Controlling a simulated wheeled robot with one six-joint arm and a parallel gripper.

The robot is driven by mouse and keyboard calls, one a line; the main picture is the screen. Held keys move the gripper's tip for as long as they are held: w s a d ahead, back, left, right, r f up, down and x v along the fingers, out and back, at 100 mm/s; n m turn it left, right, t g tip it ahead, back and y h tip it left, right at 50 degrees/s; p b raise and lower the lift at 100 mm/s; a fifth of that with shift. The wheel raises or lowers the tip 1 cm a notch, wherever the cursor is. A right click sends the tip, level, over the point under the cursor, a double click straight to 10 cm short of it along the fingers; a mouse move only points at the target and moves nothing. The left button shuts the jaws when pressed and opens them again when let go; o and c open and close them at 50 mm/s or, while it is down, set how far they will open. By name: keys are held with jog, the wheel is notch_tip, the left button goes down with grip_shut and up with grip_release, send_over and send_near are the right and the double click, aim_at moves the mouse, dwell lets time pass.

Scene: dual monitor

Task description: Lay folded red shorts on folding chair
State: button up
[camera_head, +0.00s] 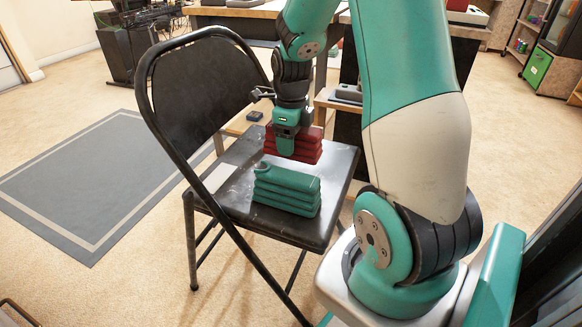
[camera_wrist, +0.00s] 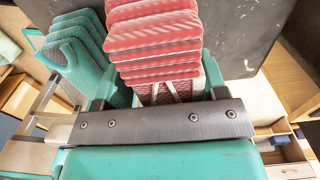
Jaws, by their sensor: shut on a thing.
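The folded red shorts (camera_head: 308,150) are a layered stack at the far part of the black folding chair's seat (camera_head: 247,218). They also show in the wrist view (camera_wrist: 155,40), between my fingers. My gripper (camera_head: 287,150) points down and is shut on the red shorts, and hides their left part. In the wrist view my gripper (camera_wrist: 158,90) holds their near edge. I cannot tell whether the shorts touch the seat or hang just above it. The chair also shows in the wrist view (camera_wrist: 240,30).
A folded teal garment stack (camera_head: 287,190) lies on the seat's near part, close beside the red one; it also shows in the wrist view (camera_wrist: 75,50). A pale flat patch (camera_head: 218,178) lies on the seat's left. A grey rug (camera_head: 90,185) covers the floor at left. A desk stands behind.

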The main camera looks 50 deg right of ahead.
jog(key=shift+f+b, duration=1.2)
jog(key=shift+f, duration=1.4)
jog(key=shift+f, duration=0.2)
jog(key=o, duration=1)
jog(key=shift+r, duration=0.15)
